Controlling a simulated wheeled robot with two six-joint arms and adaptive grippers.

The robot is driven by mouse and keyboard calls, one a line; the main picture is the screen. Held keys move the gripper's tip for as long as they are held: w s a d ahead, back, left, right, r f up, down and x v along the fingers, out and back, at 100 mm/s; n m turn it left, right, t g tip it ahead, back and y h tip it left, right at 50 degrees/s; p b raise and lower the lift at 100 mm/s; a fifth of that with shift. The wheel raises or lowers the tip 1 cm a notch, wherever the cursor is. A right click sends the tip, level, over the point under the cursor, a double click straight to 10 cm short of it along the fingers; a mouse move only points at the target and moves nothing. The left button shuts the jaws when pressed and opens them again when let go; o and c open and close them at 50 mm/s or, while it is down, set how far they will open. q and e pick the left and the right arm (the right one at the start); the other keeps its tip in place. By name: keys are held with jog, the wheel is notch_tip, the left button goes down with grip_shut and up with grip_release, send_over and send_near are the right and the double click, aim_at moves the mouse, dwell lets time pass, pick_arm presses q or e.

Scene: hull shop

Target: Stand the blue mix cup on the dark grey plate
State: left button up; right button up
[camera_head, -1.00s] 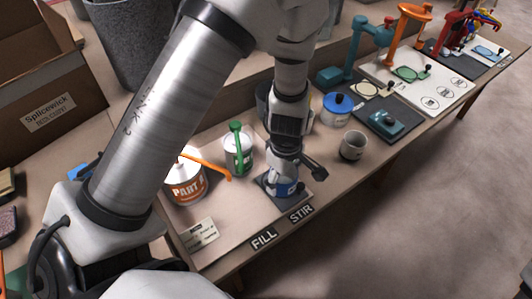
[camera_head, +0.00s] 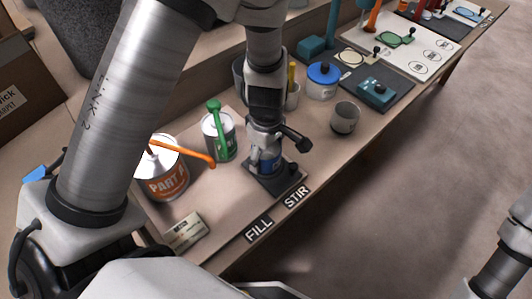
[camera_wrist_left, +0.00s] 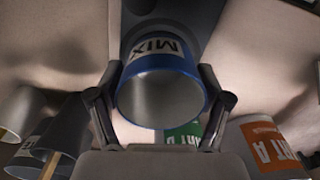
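The blue mix cup (camera_head: 267,162) is in my left gripper, over the dark grey plate (camera_head: 290,183) by the STIR label. In the left wrist view the cup (camera_wrist_left: 160,88) shows its open, empty-looking mouth, blue rim and white MIX label. The fingers of my left gripper (camera_wrist_left: 160,70) lie along both sides of it and look closed on it. In the head view the left gripper (camera_head: 272,147) points down. The cup looks upright; I cannot tell whether its base touches the plate. My right gripper is not in view.
A grey cup (camera_head: 345,118) and a blue-lidded pot (camera_head: 323,82) stand to the right.

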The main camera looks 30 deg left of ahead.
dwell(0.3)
pick_arm(q)
notch_tip(320, 180, up, 12)
jog(key=p, duration=0.4)
jog(key=shift+r, duration=0.2)
